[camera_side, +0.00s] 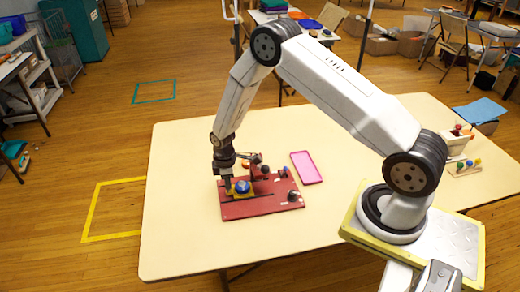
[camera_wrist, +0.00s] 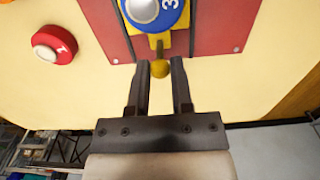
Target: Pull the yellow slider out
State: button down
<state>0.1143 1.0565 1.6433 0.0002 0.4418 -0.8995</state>
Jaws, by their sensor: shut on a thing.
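My gripper (camera_wrist: 160,64) is shut on this knob, one finger on each side. In the side view my gripper (camera_side: 228,188) is low at the board's left end, beside the slider (camera_side: 241,195) and the blue disc (camera_side: 242,186). How far the slider sits in its channel is hidden.
Small dark fittings (camera_side: 292,195) stand on the board's right part. A pink tray (camera_side: 306,167) lies right of the board. The table (camera_side: 180,220) is bare to the left and front.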

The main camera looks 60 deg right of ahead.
jog(key=shift+w+a, duration=1.35)
jog(key=shift+w, duration=0.05)
jog(key=c, duration=0.6)
grip_release()
jog(key=shift+r, duration=0.15)
jog(key=shift+s+r, duration=0.1)
jog(key=shift+r, duration=3.5)
